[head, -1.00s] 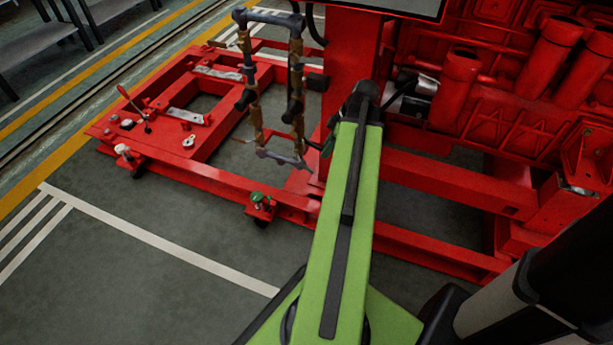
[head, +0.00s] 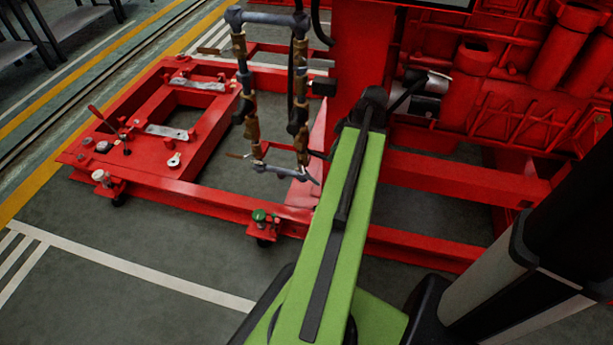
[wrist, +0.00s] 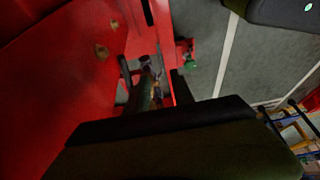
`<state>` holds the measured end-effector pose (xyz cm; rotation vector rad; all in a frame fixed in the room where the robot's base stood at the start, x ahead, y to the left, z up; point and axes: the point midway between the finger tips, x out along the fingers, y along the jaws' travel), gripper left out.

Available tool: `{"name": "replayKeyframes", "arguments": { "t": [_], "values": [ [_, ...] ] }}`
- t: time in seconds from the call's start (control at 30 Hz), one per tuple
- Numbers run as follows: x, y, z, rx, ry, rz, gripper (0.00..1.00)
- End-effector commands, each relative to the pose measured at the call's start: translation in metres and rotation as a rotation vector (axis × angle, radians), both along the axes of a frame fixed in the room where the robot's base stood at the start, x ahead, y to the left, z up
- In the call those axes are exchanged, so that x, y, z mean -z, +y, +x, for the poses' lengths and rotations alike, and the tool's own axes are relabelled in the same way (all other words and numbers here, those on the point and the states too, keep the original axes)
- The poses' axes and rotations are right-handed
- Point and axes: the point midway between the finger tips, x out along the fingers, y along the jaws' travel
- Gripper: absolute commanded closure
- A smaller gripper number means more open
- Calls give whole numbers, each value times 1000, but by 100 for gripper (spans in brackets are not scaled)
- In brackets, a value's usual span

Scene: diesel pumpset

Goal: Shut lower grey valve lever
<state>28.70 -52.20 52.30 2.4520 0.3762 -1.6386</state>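A pipe frame (head: 248,95) stands left of my arm in the head view, with two upright pipes carrying brass-coloured fittings and dark valve bodies. A grey pipe (head: 280,171) joins them low down. A small grey bar (head: 312,179) at its lower right may be the lower grey valve lever; its angle is too small to read. My green arm reaches up to a black wrist joint (head: 370,105) right of the frame. My gripper's fingertips are not clear in the head view. In the wrist view a large dark part of mine fills the bottom, and the pipework (wrist: 148,85) shows dimly beyond it.
A red engine (head: 510,100) stands at right. Floor in front is clear.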

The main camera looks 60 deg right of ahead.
Motion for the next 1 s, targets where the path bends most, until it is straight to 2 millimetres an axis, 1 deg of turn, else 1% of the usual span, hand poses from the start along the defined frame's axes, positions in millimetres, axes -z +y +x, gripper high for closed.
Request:
{"name": "replayKeyframes", "arguments": {
  "t": [0.07, 0.17, 0.4, 0.7, 0.83, 1.0],
  "values": [
    [5, 0, 1, 0, 0, 0, 71],
    [19, 2, 5, -1, 0, 1, 71],
    [70, 8, 24, -2, 0, 0, 71],
    [130, 16, 48, -4, 0, -1, 71],
    [149, 19, 57, -3, 0, 0, 71],
    [161, 21, 63, -2, 0, 0, 71]
  ]
}}
